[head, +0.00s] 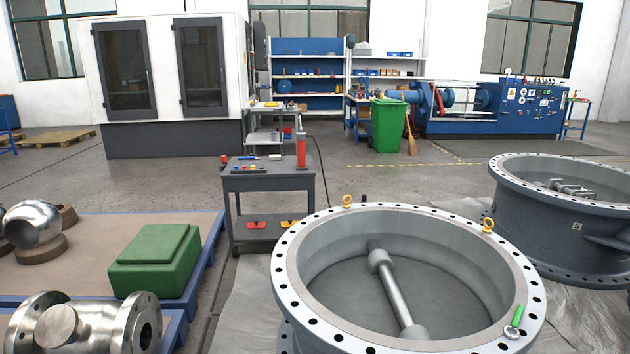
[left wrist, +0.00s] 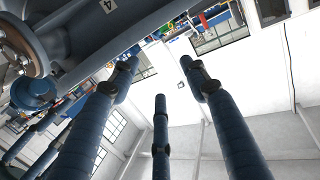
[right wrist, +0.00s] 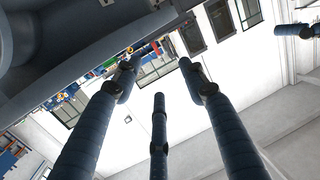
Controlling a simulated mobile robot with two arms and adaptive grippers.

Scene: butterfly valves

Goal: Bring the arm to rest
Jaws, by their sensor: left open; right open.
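Neither arm nor gripper shows in the head view. My left gripper (left wrist: 160,80) shows in the left wrist view with its blue fingers spread and nothing between them. My right gripper (right wrist: 158,80) shows in the right wrist view, also spread and empty. A large grey valve body (head: 285,265) stands at the front right of the head view, with a shaft (head: 392,285) across its bore. A green-handled tool (head: 516,318) lies on its flange. A grey valve body also fills the top left of the left wrist view (left wrist: 90,30) and the right wrist view (right wrist: 70,45).
A second valve body (head: 560,220) stands at the right. A grey cart (head: 268,182) with small tools stands behind the near valve. A green box (head: 155,262) and steel valve parts (head: 85,325) are on the left platform. Open floor lies beyond, before a green bin (head: 387,125).

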